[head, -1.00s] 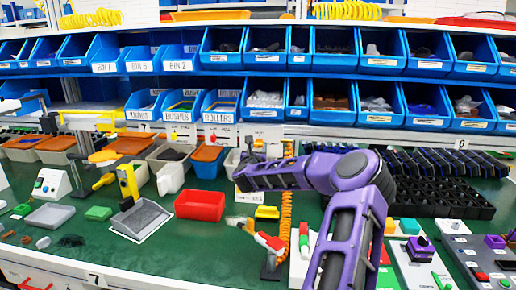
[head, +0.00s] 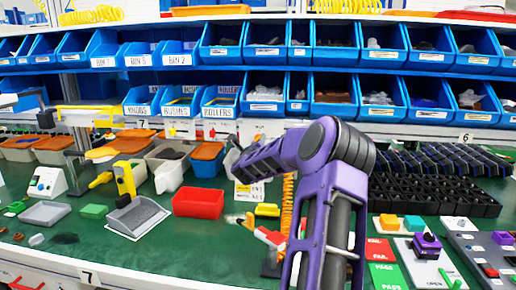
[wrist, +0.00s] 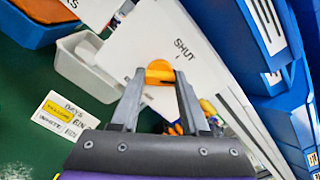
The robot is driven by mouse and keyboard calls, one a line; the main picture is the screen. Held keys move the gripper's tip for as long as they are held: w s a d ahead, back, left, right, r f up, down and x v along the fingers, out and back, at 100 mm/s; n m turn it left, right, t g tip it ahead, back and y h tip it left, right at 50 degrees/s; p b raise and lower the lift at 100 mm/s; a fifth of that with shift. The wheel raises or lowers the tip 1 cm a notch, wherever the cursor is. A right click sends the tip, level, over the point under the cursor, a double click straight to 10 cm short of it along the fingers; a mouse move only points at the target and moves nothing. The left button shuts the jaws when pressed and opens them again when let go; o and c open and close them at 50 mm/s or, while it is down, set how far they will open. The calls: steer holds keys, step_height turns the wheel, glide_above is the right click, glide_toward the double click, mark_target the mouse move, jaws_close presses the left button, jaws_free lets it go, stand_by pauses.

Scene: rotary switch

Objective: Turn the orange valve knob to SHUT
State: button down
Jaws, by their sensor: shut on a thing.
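The orange valve knob (wrist: 160,69) is in the wrist view, on a white panel (wrist: 215,78). The black word SHUT (wrist: 185,50) is printed on the panel just above and right of the knob. My gripper (wrist: 160,76) has one grey finger on each side of the knob and is shut on it. The fingers cover part of the knob, and I cannot tell exactly where it points. In the head view my purple arm reaches toward the back of the bench, and the knob and the fingers cannot be made out there.
Blue bins (wrist: 255,35) stand close on the right in the wrist view. A pale grey bin (wrist: 88,65) and a small label card (wrist: 62,117) lie to the left. In the head view, a red bin (head: 198,203) and a grey tray (head: 138,217) stand on the green bench left of my arm.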

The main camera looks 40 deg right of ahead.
steer(key=shift+r+n+b, duration=0.1)
steer(key=shift+n+b, duration=0.25)
steer(key=shift+n, duration=4.55)
steer(key=shift+c, duration=2)
jaws_free()
steer(key=v, duration=1.7)
steer(key=shift+a, duration=0.2)
